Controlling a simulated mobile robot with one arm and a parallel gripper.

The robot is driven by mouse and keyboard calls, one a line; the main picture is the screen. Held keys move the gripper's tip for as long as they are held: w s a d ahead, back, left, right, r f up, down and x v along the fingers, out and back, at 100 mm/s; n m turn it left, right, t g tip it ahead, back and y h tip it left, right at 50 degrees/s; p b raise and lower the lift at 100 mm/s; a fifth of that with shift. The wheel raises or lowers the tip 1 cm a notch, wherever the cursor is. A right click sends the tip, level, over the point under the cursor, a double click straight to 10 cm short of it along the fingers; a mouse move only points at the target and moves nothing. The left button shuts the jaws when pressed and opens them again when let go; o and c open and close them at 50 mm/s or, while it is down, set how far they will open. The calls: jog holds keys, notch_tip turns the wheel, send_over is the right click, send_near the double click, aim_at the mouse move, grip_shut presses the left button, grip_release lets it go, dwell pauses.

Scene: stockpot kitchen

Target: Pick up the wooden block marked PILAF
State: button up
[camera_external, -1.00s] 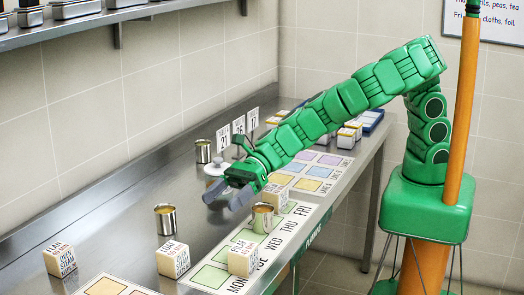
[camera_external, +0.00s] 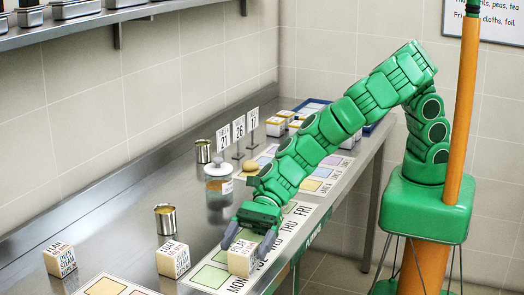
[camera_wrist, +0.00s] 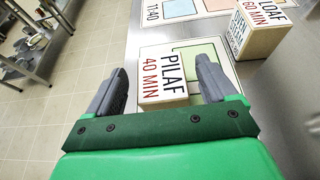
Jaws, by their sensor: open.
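The wooden block marked PILAF, 40 MIN (camera_wrist: 163,78) sits between my gripper's two fingers in the wrist view. It also shows in the external view (camera_external: 241,260), standing on the weekday mat (camera_external: 212,275) near the counter's front edge. My gripper (camera_external: 249,238) is open and low over the block, one finger on each side. The wrist view also shows my gripper (camera_wrist: 161,68) with gaps beside the block; I see no clear contact.
Another block, marked LOAF 60 MIN (camera_wrist: 262,32), stands nearby. In the external view, blocks (camera_external: 172,260) (camera_external: 60,261) and an open can (camera_external: 165,219) are to the left. A lidded jar (camera_external: 218,186) and number cards (camera_external: 238,130) stand farther back. Bare counter (camera_external: 115,235) lies between.

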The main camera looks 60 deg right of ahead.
aim_at(245, 246)
jog(key=shift+x, duration=1.25)
jog(key=shift+a+f, duration=0.1)
jog(key=shift+a, duration=0.25)
jog(key=c, duration=1.1)
